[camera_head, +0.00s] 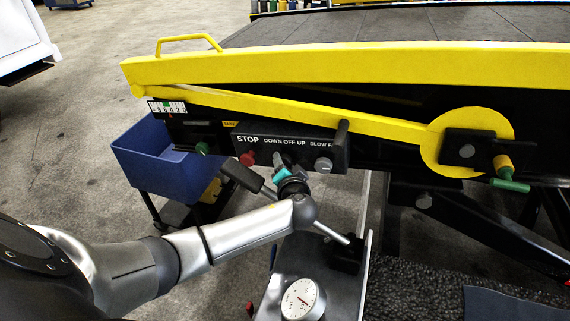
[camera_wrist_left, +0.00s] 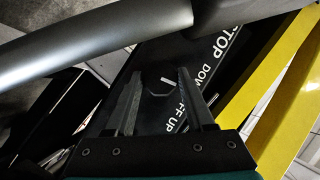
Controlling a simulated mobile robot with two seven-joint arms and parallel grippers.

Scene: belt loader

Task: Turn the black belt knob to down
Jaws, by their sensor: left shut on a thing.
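The control panel (camera_head: 290,147) is a black box under the yellow rail, with white labels STOP, DOWN OFF UP and SLOW. My left gripper (camera_head: 279,163) is at the panel just below the DOWN OFF UP label, and it hides most of the knob there. In the left wrist view, the black belt knob (camera_wrist_left: 161,88) sits between the two fingers of my left gripper (camera_wrist_left: 159,76), which is shut on it. A small pale mark shows on the knob; I cannot tell which label it points to. My right gripper is not in view.
A red knob (camera_head: 248,158) is left of my gripper and a grey knob (camera_head: 323,164) is to its right. A yellow bar (camera_head: 290,108) passes above the panel. A blue bin (camera_head: 158,160) stands left, and a round gauge (camera_head: 302,299) is below.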

